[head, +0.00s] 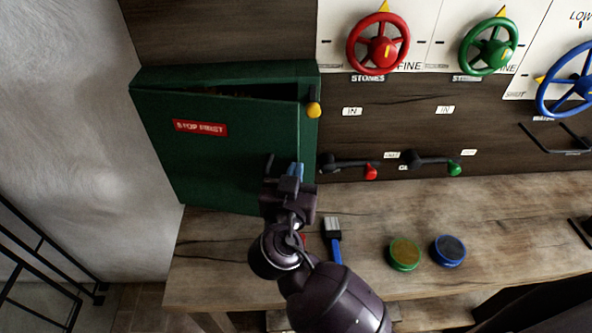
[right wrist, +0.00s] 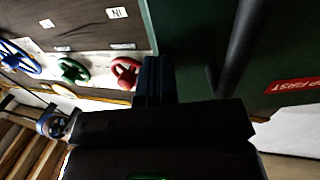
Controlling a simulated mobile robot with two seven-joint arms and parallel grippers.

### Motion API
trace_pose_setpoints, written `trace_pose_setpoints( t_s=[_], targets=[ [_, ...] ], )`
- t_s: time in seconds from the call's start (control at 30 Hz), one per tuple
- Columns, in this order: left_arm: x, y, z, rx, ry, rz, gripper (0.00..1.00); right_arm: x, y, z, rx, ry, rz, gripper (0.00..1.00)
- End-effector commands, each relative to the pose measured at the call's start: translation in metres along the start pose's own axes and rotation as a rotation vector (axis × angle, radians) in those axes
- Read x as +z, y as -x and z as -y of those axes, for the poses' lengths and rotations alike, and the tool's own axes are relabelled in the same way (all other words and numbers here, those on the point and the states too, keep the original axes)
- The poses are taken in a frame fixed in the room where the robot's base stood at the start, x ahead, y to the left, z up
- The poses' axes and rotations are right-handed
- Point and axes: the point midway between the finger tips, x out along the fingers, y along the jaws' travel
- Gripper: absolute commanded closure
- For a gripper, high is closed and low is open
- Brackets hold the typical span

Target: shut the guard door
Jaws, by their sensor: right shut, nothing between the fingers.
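The green guard door (head: 215,150) carries a red label (head: 200,128) and stands ajar on its box, with a dark gap along its top and free right side. The box frame's right side bears a yellow-tipped knob (head: 313,110). A black bar handle (head: 269,165) is on the door's lower right; it also shows in the right wrist view (right wrist: 242,45). My right gripper (head: 296,170) is shut and empty, its blue fingertips just right of the handle, by the door's free edge. I cannot tell whether they touch the door. My left gripper is not in view.
Red (head: 378,43), green (head: 488,46) and blue (head: 570,85) handwheels are on the panel. Two levers with red (head: 370,172) and green (head: 454,170) knobs sit below.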

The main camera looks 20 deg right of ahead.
Motion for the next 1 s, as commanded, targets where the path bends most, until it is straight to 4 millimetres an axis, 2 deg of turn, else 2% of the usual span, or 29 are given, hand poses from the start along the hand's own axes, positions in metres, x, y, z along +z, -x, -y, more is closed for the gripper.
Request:
trace_pose_setpoints(
  t_s=[0.27, 0.47, 0.7, 0.83, 1.0],
  targets=[
    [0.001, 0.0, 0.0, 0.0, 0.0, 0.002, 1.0, 0.0, -0.003, 0.0, -0.008, 0.001, 0.0, 1.0],
    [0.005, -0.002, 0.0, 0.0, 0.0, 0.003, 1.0, 0.002, -0.03, -0.001, -0.088, 0.003, 0.002, 1.0],
    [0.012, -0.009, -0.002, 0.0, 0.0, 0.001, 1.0, 0.002, -0.075, 0.003, -0.136, -0.001, 0.0, 1.0],
    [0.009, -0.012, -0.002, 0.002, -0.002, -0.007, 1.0, 0.001, -0.086, 0.003, -0.135, -0.001, 0.0, 1.0],
    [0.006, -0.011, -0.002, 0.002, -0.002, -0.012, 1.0, -0.001, -0.088, 0.003, -0.134, 0.0, -0.003, 1.0]
  ],
)
